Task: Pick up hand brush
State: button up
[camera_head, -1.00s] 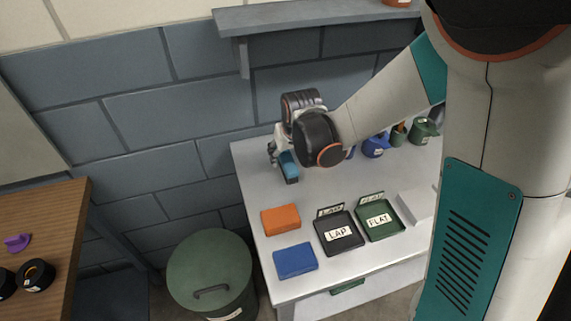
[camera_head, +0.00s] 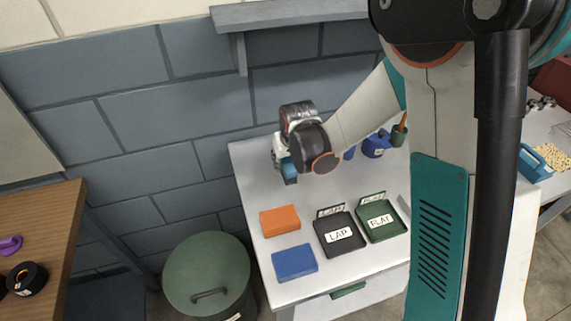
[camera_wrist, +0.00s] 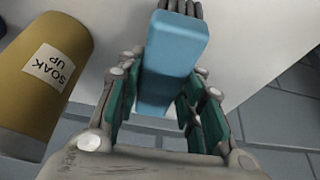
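The hand brush (camera_head: 290,172) has a light blue block body, seen near the wall at the back left of the white table. In the wrist view the hand brush (camera_wrist: 170,62) fills the space between my fingers, with grey bristle-like strips at its far end. My gripper (camera_wrist: 165,95) has green pads on both sides of the blue body and looks closed on it. In the head view my gripper (camera_head: 279,155) is mostly covered by my own wrist. Whether the brush touches the tabletop cannot be told.
A mustard "SOAK UP" container (camera_wrist: 45,75) stands close beside my gripper. An orange block (camera_head: 280,221), a blue block (camera_head: 295,262), a black LAP tray (camera_head: 325,250) and a green FLAT tray (camera_head: 372,237) lie in front. A blue pot (camera_head: 374,146) stands farther right.

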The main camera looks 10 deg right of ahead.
jog(key=c, duration=0.3)
jog(key=shift+c, duration=0.2)
jog(key=shift+r, duration=0.1)
notch_tip(320, 180, up, 20)
jog(key=p, duration=0.5)
jog(key=shift+p, duration=0.4)
